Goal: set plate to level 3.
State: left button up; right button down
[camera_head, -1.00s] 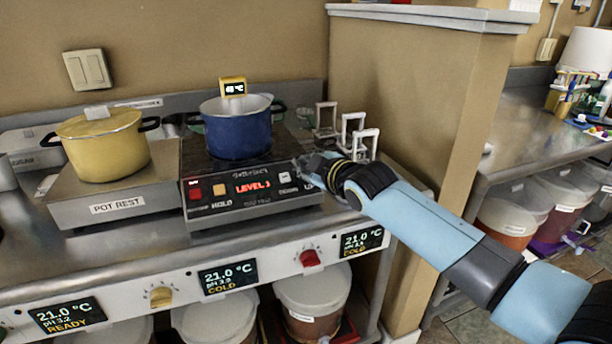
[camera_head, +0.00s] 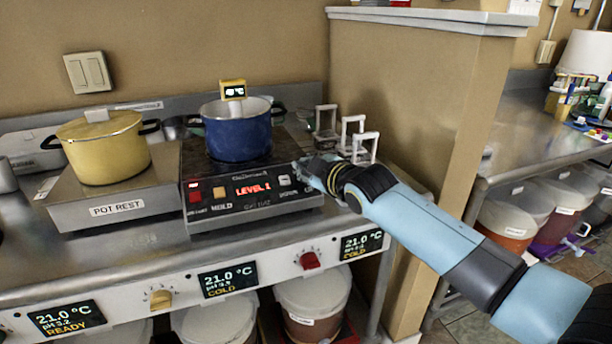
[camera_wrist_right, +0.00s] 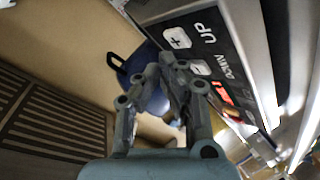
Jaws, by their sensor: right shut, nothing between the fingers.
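The hot plate (camera_head: 255,212) stands on the steel counter with a blue pot (camera_head: 238,138) on its top. Its red display (camera_head: 253,189) reads LEVEL with a small digit that looks like 1. The white DOWN key (camera_head: 285,180) shows just left of my right gripper (camera_head: 303,168), which hides the panel's right end. In the right wrist view, my shut, empty right gripper (camera_wrist_right: 174,62) is close to the panel, near the plus-marked UP key (camera_wrist_right: 177,38) and the DOWN key (camera_wrist_right: 200,68). I cannot tell whether it touches either. My left gripper is out of view.
A yellow pot (camera_head: 104,150) sits on the pot rest (camera_head: 70,212) at the left. White frame-shaped stands (camera_head: 365,148) are behind my right gripper. A partition wall (camera_head: 425,110) rises to the right. Knobs such as the red one (camera_head: 310,261) line the counter front.

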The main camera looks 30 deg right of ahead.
jog(key=shift+f, duration=0.1)
jog(key=shift+w+f, duration=0.2)
jog(key=shift+f, duration=0.1)
jog(key=shift+w+d+f+b, duration=0.1)
jog(key=shift+w+f+b, duration=0.1)
jog(key=shift+f+b, duration=0.25)
dwell(0.7)
jog(key=shift+r, duration=0.15)
jog(key=shift+s+r+p, duration=0.45)
jog(key=shift+r+p, duration=0.3)
jog(key=shift+p, duration=0.3)
jog(key=shift+f, duration=0.1)
